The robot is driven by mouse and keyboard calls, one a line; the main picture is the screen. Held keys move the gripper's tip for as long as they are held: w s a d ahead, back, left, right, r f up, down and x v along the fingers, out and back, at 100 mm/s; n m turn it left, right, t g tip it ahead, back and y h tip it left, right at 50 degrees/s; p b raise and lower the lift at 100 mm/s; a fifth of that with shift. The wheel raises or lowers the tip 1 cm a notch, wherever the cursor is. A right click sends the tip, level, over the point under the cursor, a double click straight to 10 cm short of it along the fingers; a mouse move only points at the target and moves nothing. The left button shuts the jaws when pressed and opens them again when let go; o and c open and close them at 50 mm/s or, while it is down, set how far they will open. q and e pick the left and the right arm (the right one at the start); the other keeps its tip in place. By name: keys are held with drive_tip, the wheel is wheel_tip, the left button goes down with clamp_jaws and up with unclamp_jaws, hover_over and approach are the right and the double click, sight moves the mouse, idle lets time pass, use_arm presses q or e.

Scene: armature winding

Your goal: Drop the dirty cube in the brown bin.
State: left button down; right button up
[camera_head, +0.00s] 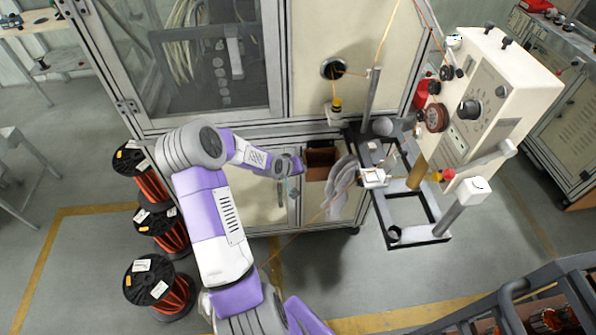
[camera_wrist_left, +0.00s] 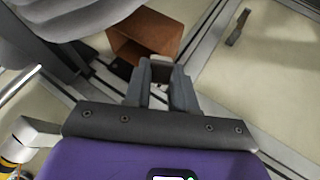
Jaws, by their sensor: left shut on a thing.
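The brown bin (camera_head: 322,156) is an open box in the lower part of the cabinet. In the left wrist view the brown bin (camera_wrist_left: 152,34) lies just beyond my fingertips, its open side showing. My left gripper (camera_head: 298,164) is just left of the bin in the head view. In the left wrist view my left gripper (camera_wrist_left: 161,75) is shut on a small greyish cube (camera_wrist_left: 161,70), mostly hidden between the fingers. The dirt on it cannot be made out. My right gripper is not in view.
A black frame stand (camera_head: 412,237) and a cream winding machine (camera_head: 490,95) stand further right. Wire spools (camera_head: 160,285) stand on the floor at left. A cabinet door handle (camera_wrist_left: 238,27) shows in the left wrist view.

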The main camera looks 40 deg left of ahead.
use_arm(q)
drive_tip(key=w+a+f+b, duration=0.1)
drive_tip(key=w+b, duration=0.2)
drive_tip(key=w, duration=0.8)
drive_tip(key=shift+w+b, duration=0.3)
drive_tip(key=shift+w, duration=0.05)
drive_tip(key=shift+a, duration=0.1)
drive_tip(key=c, duration=0.8)
unclamp_jaws()
drive_tip(key=shift+c, duration=0.2)
drive_tip(key=v, duration=0.7)
drive_tip(key=shift+s+r+p, duration=0.2)
drive_tip(key=shift+p, duration=0.1)
